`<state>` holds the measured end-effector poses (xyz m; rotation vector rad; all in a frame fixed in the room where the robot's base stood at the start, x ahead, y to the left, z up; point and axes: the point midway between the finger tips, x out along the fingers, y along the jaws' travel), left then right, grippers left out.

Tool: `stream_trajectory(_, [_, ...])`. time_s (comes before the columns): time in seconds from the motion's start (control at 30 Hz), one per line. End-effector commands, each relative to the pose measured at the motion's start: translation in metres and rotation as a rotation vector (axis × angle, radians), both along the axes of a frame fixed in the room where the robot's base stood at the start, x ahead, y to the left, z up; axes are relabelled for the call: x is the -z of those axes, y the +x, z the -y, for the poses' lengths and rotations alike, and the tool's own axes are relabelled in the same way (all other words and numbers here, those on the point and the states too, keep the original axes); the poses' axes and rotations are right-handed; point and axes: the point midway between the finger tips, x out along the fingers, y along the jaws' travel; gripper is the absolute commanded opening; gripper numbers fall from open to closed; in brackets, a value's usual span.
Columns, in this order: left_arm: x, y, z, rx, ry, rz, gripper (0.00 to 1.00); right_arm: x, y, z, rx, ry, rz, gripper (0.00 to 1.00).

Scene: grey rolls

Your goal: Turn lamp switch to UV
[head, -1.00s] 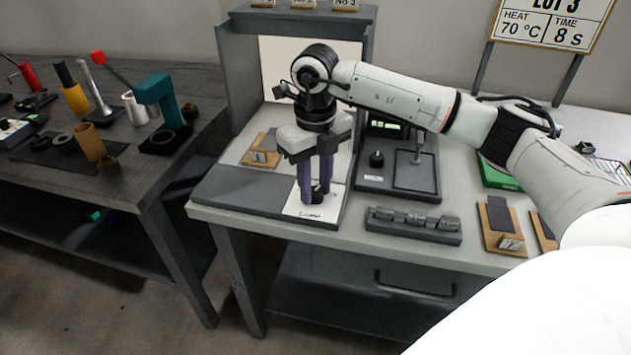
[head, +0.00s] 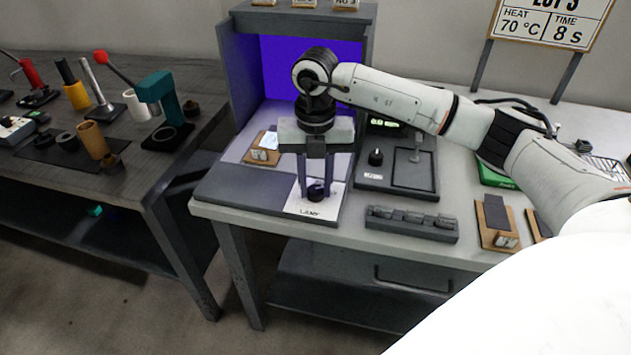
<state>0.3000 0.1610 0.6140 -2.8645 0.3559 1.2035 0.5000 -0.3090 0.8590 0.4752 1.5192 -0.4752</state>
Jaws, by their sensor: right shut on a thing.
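The lamp switch (head: 318,193) is a small dark knob on a white plate (head: 300,207) lettered "LAMP", at the front of the grey booth (head: 240,100). My right gripper (head: 317,187) points down with its two fingers around the knob and is shut on it. The fingers partly cover the knob, so I cannot read its pointer. The inside back wall (head: 290,65) of the booth glows violet-blue. My left gripper is not in view.
A sample on a wooden block (head: 262,155) lies in the booth. Right of the booth is a dark device (head: 398,180) with a knob and green display; a dark slotted rack (head: 412,224) lies in front. A separate table (head: 60,175) with hand tools stands left.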

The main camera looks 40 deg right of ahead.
Motion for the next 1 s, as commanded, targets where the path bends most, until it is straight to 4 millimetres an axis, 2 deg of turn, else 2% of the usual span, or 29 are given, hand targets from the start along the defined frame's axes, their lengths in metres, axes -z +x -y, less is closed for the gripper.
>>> stream_trajectory(0.43, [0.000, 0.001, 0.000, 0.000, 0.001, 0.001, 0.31, -0.001, 0.001, 0.001, 0.015, -0.001, 0.005, 0.05])
stream_trajectory(0.47, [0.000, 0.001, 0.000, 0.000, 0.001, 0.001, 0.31, -0.001, 0.001, 0.001, 0.015, -0.001, 0.005, 0.29])
stream_trajectory(0.57, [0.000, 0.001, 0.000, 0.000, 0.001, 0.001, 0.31, -0.001, 0.001, 0.001, 0.014, -0.001, 0.004, 0.46])
stream_trajectory(0.87, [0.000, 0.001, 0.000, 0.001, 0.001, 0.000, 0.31, -0.001, 0.001, 0.000, 0.012, 0.000, 0.002, 0.47])
stream_trajectory(1.0, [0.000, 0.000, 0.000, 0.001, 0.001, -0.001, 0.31, -0.013, 0.002, 0.000, 0.012, 0.001, 0.006, 0.47])
